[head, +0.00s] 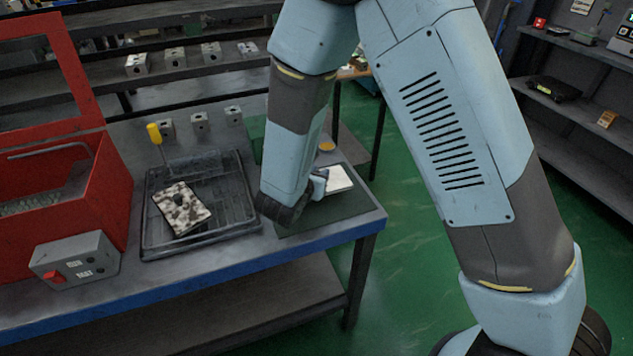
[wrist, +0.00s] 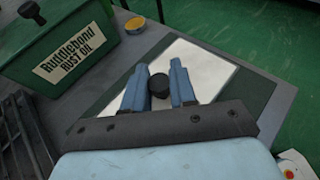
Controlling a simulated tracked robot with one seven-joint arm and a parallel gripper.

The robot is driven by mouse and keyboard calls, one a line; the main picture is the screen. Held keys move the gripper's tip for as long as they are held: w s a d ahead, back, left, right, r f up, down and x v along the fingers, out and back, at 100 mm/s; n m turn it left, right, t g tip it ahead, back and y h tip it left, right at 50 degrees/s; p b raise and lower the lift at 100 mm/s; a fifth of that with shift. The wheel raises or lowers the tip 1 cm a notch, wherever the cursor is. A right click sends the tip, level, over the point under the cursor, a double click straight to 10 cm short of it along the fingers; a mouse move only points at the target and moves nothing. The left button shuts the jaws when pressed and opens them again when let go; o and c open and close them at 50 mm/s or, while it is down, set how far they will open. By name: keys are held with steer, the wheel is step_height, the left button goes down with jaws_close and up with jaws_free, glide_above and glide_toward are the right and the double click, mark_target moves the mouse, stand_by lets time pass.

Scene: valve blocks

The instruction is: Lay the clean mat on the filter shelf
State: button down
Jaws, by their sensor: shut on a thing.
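The clean mat (head: 338,181) is a white sheet on a dark green pad (head: 350,206) at the bench's right end. It also shows in the wrist view (wrist: 210,68), under my fingers. My gripper (head: 319,185) is down at the mat's left side. In the wrist view my gripper (wrist: 159,66) has its blue fingers either side of a black knob (wrist: 159,86) on the white mat, closed on it. The mat appears flat on the pad. A dark-spotted, soiled mat (head: 182,209) lies in a black tray (head: 216,224). I cannot tell which surface is the filter shelf.
An open red cabinet (head: 112,190) and a grey switch box (head: 74,262) stand at the left. A yellow-handled tool (head: 154,134) rises from the tray. A green oil box (wrist: 62,45) and yellow dish (wrist: 134,24) sit behind the pad. Shelving (head: 570,135) stands right.

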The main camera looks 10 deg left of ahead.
steer(key=shift+a+f, duration=0.2)
steer(key=shift+f, duration=1.55)
steer(key=c, duration=0.9)
jaws_free()
steer(key=shift+f, duration=0.1)
steer(key=v, duration=1.2)
